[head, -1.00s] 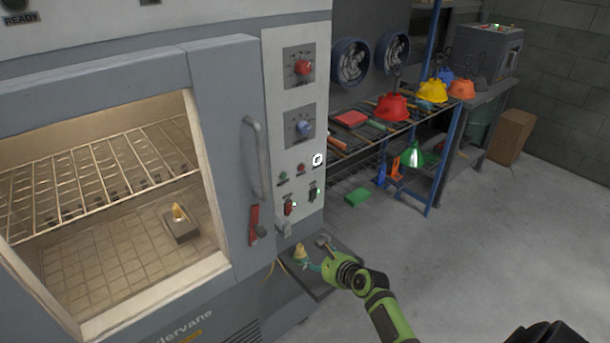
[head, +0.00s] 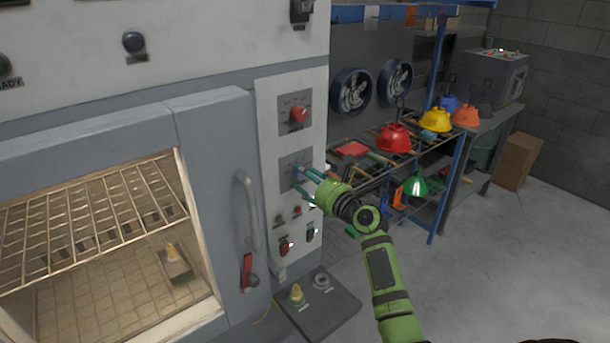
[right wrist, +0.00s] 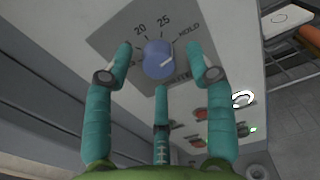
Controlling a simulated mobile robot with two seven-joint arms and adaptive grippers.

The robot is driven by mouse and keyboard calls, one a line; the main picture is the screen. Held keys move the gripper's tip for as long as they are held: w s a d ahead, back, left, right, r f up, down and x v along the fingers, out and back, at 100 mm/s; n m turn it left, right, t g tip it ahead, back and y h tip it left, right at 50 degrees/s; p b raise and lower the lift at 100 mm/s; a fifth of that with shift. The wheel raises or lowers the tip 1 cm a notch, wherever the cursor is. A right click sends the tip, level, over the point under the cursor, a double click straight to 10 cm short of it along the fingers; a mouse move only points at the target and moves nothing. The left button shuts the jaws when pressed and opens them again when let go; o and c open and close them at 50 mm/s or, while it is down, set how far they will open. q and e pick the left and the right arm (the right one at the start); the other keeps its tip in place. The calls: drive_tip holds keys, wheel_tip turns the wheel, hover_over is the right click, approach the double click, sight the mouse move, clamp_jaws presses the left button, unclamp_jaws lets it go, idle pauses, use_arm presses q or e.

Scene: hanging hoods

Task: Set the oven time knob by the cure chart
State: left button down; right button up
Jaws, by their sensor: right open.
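The blue time knob (right wrist: 158,60) sits on a grey dial plate (right wrist: 113,33) with marks 20, 25 and HOLD; its white pointer line points to the upper right, below HOLD. My right gripper (right wrist: 160,62) is open, its teal fingers on either side of the knob; contact cannot be told. In the head view the right gripper (head: 308,178) is at the oven's control panel (head: 263,110), partly covering the blue knob (head: 298,174). A red knob (head: 299,114) is on the plate above. My left gripper is not in view. I cannot make out a cure chart.
The oven door (head: 215,180) with its handle (head: 249,210) is left of the panel. Switches (head: 284,246) and buttons are below the knobs.

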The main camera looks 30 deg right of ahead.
drive_tip(key=shift+w, duration=0.3)
